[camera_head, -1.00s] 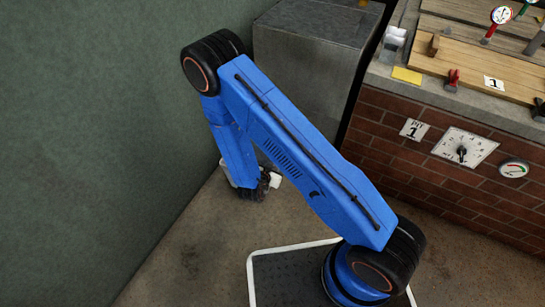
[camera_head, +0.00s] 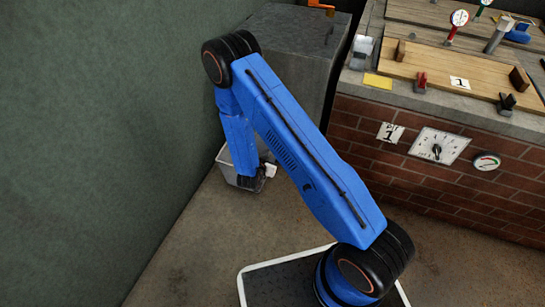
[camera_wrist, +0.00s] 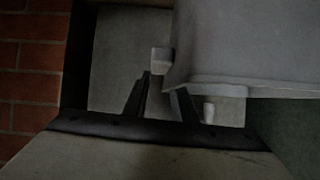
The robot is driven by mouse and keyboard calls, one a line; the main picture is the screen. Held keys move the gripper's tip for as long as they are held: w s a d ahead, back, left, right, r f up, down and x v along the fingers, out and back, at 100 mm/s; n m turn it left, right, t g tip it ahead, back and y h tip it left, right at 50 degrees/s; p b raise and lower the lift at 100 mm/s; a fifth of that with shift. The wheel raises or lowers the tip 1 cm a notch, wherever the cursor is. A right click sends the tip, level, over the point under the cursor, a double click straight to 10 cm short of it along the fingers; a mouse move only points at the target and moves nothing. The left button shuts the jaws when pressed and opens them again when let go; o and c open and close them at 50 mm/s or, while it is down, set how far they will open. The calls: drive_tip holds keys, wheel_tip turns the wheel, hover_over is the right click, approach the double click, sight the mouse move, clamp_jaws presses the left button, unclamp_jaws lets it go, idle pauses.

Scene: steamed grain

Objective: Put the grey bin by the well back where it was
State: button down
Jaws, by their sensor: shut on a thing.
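The grey bin (camera_head: 242,178) is low at the end of my arm, in front of the grey block and beside the green wall. In the wrist view its pale grey side (camera_wrist: 245,45) fills the upper right. My gripper (camera_head: 252,181) is shut at the bin's edge, near a small white piece that also shows in the wrist view (camera_wrist: 160,60). In the wrist view my gripper's dark fingers (camera_wrist: 164,92) stand close to the bin's rim. Exactly which part they grip is unclear. My forearm covers part of the bin, and I cannot tell whether it touches the floor.
A tall grey block (camera_head: 290,55) stands behind the bin. The green wall (camera_head: 90,120) bounds the left side. A brick counter (camera_head: 420,155) with boards, a dial and gauges is at the right. Bare floor (camera_head: 190,255) lies in front.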

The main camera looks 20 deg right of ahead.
sight(271, 157)
drive_tip(key=shift+w+d, duration=0.6)
drive_tip(key=shift+w, duration=0.25)
drive_tip(key=shift+w+d, duration=0.55)
drive_tip(key=shift+w, duration=0.3)
drive_tip(key=shift+f, duration=1.75)
drive_tip(key=c, duration=1.5)
unclamp_jaws()
drive_tip(key=shift+o, duration=0.2)
drive_tip(key=shift+s, duration=0.1)
